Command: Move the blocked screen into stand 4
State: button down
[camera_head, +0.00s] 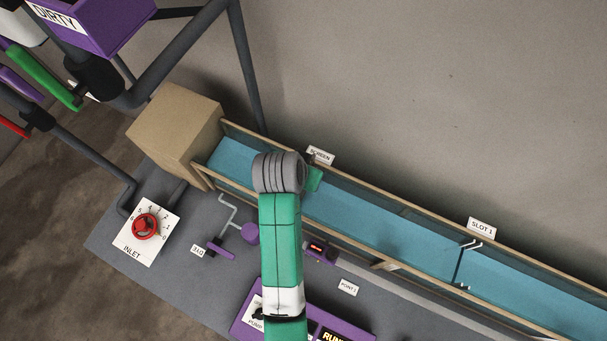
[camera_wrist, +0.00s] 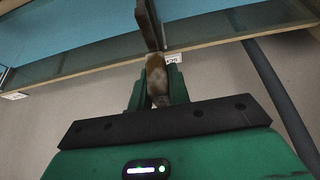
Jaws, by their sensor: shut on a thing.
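My gripper (camera_wrist: 158,88) shows in the wrist view with its two green fingers shut on a narrow brown-grey piece. I take this piece for the blocked screen (camera_wrist: 148,24); it runs up from the fingers across the channel's rim. In the head view my gripper (camera_head: 314,179) is over the channel beside the SCREEN sign (camera_head: 320,156), and my arm hides most of it. The screen's face and any blockage on it cannot be made out. No stand marked 4 can be picked out.
A long channel (camera_head: 375,231) with a blue floor runs to the lower right, past a SLOT 1 sign (camera_head: 481,229). A tan box (camera_head: 175,125) closes its upper end. Pipes, a red INLET knob (camera_head: 146,226) and a purple DIRTY bin (camera_head: 105,25) lie left.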

jog(key=shift+r+p, duration=2.4)
jog(key=shift+r, duration=0.1)
notch_tip(320, 180, up, 5)
jog(key=p, duration=0.4)
jog(key=shift+p, duration=0.3)
notch_tip(320, 180, up, 4)
jog(key=shift+r, duration=0.25)
